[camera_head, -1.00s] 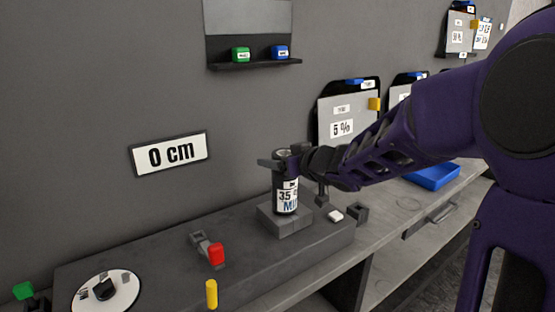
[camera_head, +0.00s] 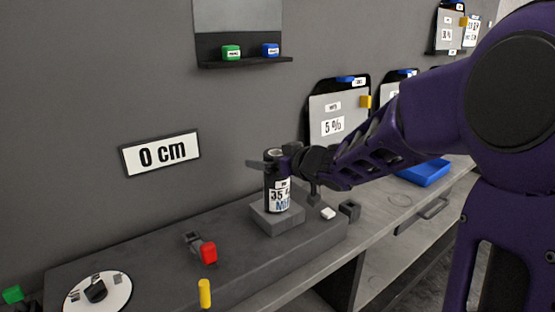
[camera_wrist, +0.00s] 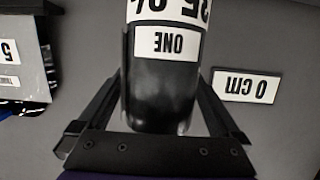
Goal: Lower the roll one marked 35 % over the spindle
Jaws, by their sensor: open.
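The black roll (camera_head: 276,196), with a white label reading 35 %, stands upright on a grey block (camera_head: 290,224) on the bench. In the wrist view the roll (camera_wrist: 160,85) appears upside down, with "ONE" on its label. My gripper (camera_head: 270,164) is at the roll's upper part, its fingers open on either side of it. In the wrist view dark gaps show between the roll and the fingers. The spindle is hidden, so I cannot tell how the roll sits on it.
A red-ended fitting (camera_head: 208,252), a yellow post (camera_head: 205,293) and a white dial (camera_head: 98,292) are at the left. A "0 cm" sign (camera_head: 160,152) hangs on the wall. A white piece (camera_head: 328,213) and a dark bracket (camera_head: 349,210) lie right of the block. A blue tray (camera_head: 424,173) is farther right.

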